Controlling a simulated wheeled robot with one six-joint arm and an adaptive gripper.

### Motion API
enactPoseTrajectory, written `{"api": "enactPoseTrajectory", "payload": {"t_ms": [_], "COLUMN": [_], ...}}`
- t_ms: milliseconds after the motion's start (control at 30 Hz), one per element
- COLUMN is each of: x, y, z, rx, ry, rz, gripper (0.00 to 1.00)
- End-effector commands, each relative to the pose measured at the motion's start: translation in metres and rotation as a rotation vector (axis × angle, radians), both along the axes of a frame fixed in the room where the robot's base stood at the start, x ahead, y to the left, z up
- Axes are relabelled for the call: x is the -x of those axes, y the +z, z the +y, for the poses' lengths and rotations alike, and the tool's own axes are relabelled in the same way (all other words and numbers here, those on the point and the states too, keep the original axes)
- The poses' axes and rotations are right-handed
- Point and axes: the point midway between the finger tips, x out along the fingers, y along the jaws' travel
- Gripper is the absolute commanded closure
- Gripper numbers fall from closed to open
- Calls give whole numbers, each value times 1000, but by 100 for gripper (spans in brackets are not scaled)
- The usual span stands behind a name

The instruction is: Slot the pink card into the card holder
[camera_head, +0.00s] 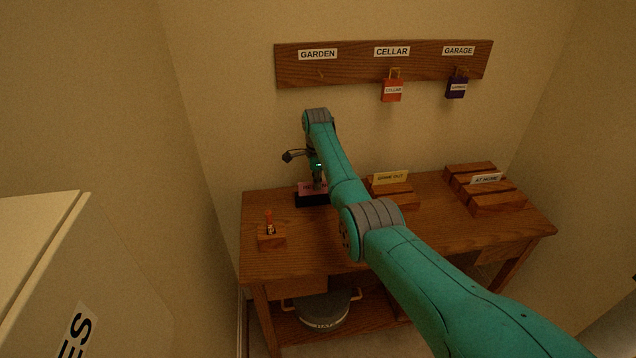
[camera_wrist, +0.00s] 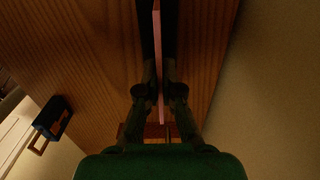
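The pink card (camera_head: 306,187) shows at the left back of the wooden desk, just above a black block-like base (camera_head: 312,200). In the wrist view the card (camera_wrist: 157,50) is a thin pink edge running between my two dark fingers. My gripper (camera_head: 318,184) points down at it; in the wrist view its fingers (camera_wrist: 160,80) are close together on both sides of the card. Whether the card still rests in the base is unclear. Two slotted wooden holders stand to the right: one with a "GONE OUT" label (camera_head: 390,178), one with an "AT HOME" label (camera_head: 486,178).
A small wooden block (camera_head: 272,240) with an orange-topped stick stands at the front left. A grey round pot (camera_head: 322,309) sits below the desk.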

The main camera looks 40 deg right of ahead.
Motion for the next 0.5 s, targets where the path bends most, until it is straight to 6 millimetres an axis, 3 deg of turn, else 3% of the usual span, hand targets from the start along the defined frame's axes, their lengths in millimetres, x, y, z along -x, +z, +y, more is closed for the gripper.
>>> {"api": "enactPoseTrajectory", "payload": {"t_ms": [133, 200, 267, 500], "x": [0, 0, 0, 0], "y": [-4, -3, -3, -3], "z": [0, 0, 0, 0], "rx": [-1, -1, -1, -1], "ry": [0, 0, 0, 0], "rz": [1, 1, 1, 1], "gripper": [100, 78, 69, 69]}}
